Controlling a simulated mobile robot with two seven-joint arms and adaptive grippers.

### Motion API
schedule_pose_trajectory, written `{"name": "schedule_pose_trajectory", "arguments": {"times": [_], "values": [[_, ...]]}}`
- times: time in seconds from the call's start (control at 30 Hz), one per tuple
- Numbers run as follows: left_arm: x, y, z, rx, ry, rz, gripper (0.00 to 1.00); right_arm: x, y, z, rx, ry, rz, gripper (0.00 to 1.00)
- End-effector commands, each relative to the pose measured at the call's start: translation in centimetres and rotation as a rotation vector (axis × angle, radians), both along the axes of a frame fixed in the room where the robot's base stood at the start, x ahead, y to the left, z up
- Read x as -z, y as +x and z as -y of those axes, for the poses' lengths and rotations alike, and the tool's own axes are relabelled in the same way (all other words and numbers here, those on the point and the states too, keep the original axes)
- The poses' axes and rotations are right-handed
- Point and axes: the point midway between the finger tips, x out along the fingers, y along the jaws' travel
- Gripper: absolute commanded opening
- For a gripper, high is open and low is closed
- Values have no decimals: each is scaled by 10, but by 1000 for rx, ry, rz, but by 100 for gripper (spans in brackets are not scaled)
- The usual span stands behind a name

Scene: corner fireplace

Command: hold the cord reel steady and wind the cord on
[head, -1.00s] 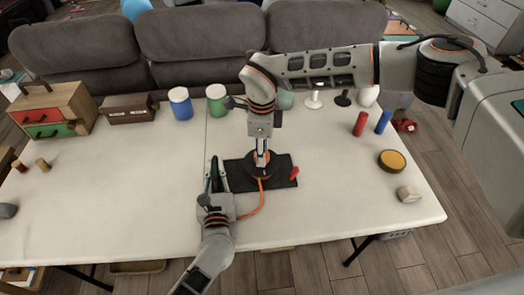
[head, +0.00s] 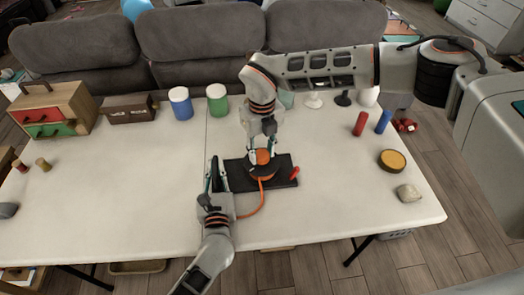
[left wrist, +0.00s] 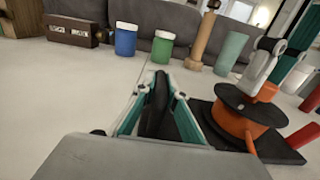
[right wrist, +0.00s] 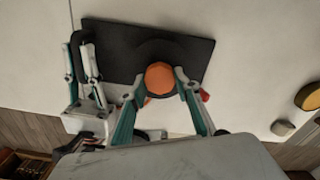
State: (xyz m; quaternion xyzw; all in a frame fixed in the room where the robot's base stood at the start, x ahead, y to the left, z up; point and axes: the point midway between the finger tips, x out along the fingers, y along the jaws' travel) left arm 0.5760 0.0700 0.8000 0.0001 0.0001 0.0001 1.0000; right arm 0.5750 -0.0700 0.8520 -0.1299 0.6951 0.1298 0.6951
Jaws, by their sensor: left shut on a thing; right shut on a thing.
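The cord reel (left wrist: 240,113) stands on a black board (head: 285,164) in mid-table. It has black discs, an orange winding between them and an orange knob (right wrist: 160,78) on top. My right gripper (head: 262,155) points down from above, its fingers shut on either side of the knob. My left gripper (left wrist: 157,88) is shut on an upright black handle (left wrist: 157,105) at the board's left end. The loose orange cord (head: 262,198) runs off the reel and curves towards my left gripper, where its end is hidden. A red piece (head: 295,173) is at the board's right.
Green (head: 217,99) and blue (head: 181,103) jars stand behind, left of my right arm. Red (head: 360,123) and blue (head: 383,121) cylinders, a yellow-topped round tin (head: 392,160) and a stone (head: 408,193) are at right. The table's left half is mostly clear.

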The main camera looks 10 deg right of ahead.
Motion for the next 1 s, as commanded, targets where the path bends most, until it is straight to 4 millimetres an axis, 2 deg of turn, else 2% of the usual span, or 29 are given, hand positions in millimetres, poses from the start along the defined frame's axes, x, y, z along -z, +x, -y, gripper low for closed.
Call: {"name": "schedule_pose_trajectory", "arguments": {"times": [1.0], "values": [[0,0,1,2,0,0,0,0,1,-1,964,2,0,10]]}}
